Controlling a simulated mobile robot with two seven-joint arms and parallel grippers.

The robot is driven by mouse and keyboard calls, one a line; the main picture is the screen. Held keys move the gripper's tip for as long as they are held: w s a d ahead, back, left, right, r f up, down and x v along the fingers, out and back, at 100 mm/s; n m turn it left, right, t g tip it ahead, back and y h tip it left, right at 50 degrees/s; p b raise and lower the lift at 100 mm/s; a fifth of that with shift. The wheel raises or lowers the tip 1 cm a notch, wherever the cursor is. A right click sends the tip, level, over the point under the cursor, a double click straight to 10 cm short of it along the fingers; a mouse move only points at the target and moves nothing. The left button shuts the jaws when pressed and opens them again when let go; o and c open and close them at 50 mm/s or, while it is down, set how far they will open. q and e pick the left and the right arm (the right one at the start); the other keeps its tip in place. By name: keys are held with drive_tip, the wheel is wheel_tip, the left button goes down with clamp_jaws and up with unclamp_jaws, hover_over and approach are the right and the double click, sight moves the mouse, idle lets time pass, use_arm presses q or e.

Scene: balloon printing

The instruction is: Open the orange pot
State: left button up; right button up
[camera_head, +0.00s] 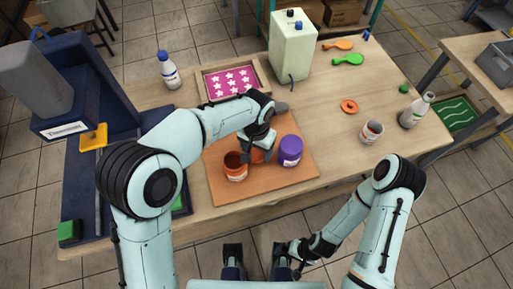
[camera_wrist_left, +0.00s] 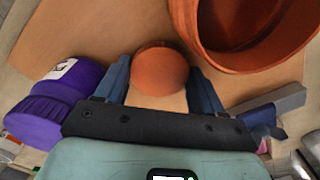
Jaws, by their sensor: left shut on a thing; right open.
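The orange pot (camera_head: 236,168) stands on the brown board with its mouth open, dark inside. It also shows in the left wrist view at the upper right (camera_wrist_left: 265,30). My left gripper (camera_head: 259,152) is shut on the round orange lid (camera_wrist_left: 159,70), just right of the pot and apart from its rim. In the head view the gripper partly hides the lid. My right gripper (camera_head: 291,257) is open and empty, low in front of the table's near edge.
A purple pot (camera_head: 290,151) stands right of the lid on the brown board (camera_head: 300,177). A framed pink star screen (camera_head: 232,82) and a pale green container (camera_head: 292,48) are behind. A cup (camera_head: 371,132) and white bottle (camera_head: 416,110) stand at right. The blue machine (camera_head: 80,100) is at left.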

sight(257, 152)
use_arm(q)
drive_tip(key=o, duration=1.2)
drive_tip(key=shift+f, duration=0.1)
drive_tip(key=shift+c, duration=0.2)
wheel_tip(257, 152, up, 12)
drive_tip(key=p, duration=0.2)
